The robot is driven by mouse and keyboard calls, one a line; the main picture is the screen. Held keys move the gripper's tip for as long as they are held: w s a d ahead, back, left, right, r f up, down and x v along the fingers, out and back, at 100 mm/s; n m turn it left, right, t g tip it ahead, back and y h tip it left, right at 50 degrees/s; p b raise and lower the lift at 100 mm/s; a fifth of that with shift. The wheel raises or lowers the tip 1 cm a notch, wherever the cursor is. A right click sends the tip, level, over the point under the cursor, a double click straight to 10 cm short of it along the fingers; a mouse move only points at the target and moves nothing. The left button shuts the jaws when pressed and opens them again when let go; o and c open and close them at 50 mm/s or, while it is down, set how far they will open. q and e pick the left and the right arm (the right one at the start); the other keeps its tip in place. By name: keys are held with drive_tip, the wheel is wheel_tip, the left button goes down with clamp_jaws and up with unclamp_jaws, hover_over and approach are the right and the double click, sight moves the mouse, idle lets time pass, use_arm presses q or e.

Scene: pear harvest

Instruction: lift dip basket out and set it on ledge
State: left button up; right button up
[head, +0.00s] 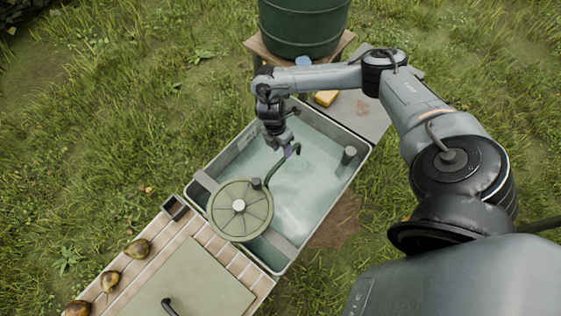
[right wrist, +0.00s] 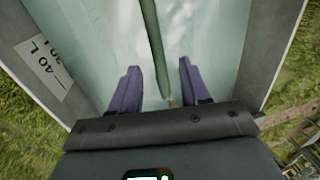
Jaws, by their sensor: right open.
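The dip basket appears as a round green, spoked disc (head: 241,209) with a curved green handle (head: 270,178), at the near left end of the grey tub (head: 352,176) of cloudy water. The disc overlaps the grey ledge (head: 283,246) across the tub; whether it rests on it I cannot tell. My right gripper (head: 290,152) is over the water at the far end of the handle. In the right wrist view my right gripper (right wrist: 155,88) is open, with the green handle (right wrist: 151,40) running between its purple fingers. My left gripper is out of view.
A slatted table with a green board (head: 190,280) and several pears (head: 110,281) adjoins the tub at lower left. A green barrel (head: 300,25) stands behind. A yellow block (head: 326,98) lies on a grey slab at the back. A grey post (head: 348,155) stands inside the tub's right side.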

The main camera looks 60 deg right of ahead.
sight(283, 158)
drive_tip(key=shift+s+a+f+b, duration=0.1)
drive_tip(key=shift+s+f+b, duration=0.05)
drive_tip(key=shift+f, duration=0.4)
drive_tip(key=shift+s+f+b, duration=0.15)
drive_tip(key=shift+f, duration=0.85)
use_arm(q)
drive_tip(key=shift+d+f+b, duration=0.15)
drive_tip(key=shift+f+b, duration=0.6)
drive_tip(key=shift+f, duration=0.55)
use_arm(e)
drive_tip(key=shift+s+a+f, duration=0.1)
drive_tip(key=shift+s+f, duration=0.05)
drive_tip(key=shift+f, duration=0.95)
drive_tip(key=shift+s+f, duration=0.15)
drive_tip(key=shift+f, duration=0.9)
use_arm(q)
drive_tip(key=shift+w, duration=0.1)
use_arm(e)
drive_tip(key=shift+c, duration=0.4)
clamp_jaws()
drive_tip(key=shift+r, duration=0.1)
